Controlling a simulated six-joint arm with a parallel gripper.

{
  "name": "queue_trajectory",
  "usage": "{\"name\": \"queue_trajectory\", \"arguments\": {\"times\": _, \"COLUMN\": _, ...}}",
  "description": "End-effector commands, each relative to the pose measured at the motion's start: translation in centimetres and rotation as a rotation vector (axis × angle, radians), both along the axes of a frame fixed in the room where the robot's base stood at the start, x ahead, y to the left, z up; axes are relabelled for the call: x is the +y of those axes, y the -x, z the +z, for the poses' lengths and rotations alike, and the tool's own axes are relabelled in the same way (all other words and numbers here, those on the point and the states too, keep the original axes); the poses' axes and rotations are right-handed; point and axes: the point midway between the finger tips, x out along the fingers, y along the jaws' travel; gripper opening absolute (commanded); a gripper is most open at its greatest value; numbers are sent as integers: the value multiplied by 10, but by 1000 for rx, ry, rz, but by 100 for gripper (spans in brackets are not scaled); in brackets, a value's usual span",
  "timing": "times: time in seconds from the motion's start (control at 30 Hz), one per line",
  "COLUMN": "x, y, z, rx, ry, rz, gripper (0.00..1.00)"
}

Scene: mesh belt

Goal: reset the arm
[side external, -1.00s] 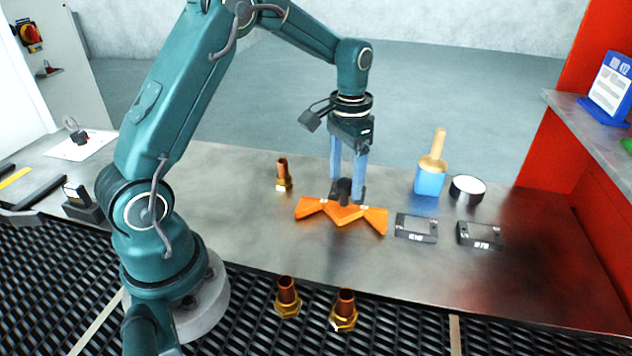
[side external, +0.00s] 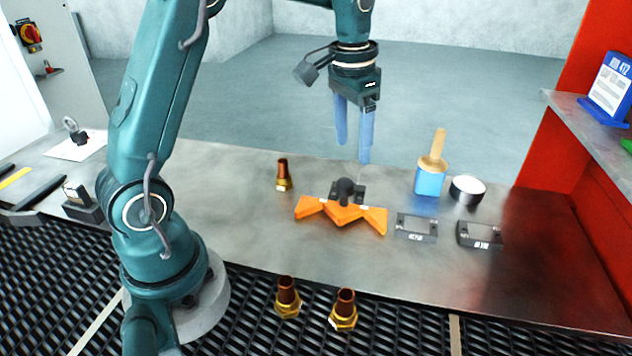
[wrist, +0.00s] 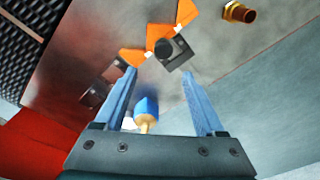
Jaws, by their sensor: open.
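My gripper (side external: 354,148) is open and empty, with two blue fingers pointing down. It hangs in the air above the metal bench, over an orange zigzag-shaped piece (side external: 372,218) with a black knobbed part (side external: 346,188) at its back edge. In the wrist view my gripper (wrist: 163,72) has its fingers spread wide. The orange piece (wrist: 186,12) and the black part (wrist: 174,52) lie beyond the fingertips, clear of them.
A blue block with a wooden handle (side external: 429,182), a round white-topped tin (side external: 467,189) and two small black display boxes (side external: 416,226) (side external: 480,234) stand to the right. Brass fittings stand on the bench (side external: 283,178) and the mesh belt (side external: 288,300) (side external: 344,312). A red shelf unit (side external: 602,180) borders the right.

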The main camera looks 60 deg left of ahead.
Motion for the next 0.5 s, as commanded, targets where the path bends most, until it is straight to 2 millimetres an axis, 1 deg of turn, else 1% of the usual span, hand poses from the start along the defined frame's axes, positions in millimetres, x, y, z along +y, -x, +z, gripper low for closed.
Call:
{"name": "queue_trajectory", "arguments": {"times": 0.03, "x": -7, "y": 6, "z": 15, "rx": -35, "ry": -7, "rz": -17, "gripper": 72}}
{"name": "queue_trajectory", "arguments": {"times": 0.1, "x": -16, "y": 17, "z": 31, "rx": -79, "ry": -15, "rz": -34, "gripper": 72}}
{"name": "queue_trajectory", "arguments": {"times": 0.2, "x": -29, "y": 36, "z": 50, "rx": -139, "ry": -23, "rz": -50, "gripper": 72}}
{"name": "queue_trajectory", "arguments": {"times": 0.3, "x": -40, "y": 58, "z": 62, "rx": -196, "ry": -26, "rz": -60, "gripper": 72}}
{"name": "queue_trajectory", "arguments": {"times": 0.37, "x": -46, "y": 71, "z": 67, "rx": -230, "ry": -26, "rz": -64, "gripper": 72}}
{"name": "queue_trajectory", "arguments": {"times": 0.5, "x": -59, "y": 104, "z": 69, "rx": -305, "ry": -21, "rz": -66, "gripper": 72}}
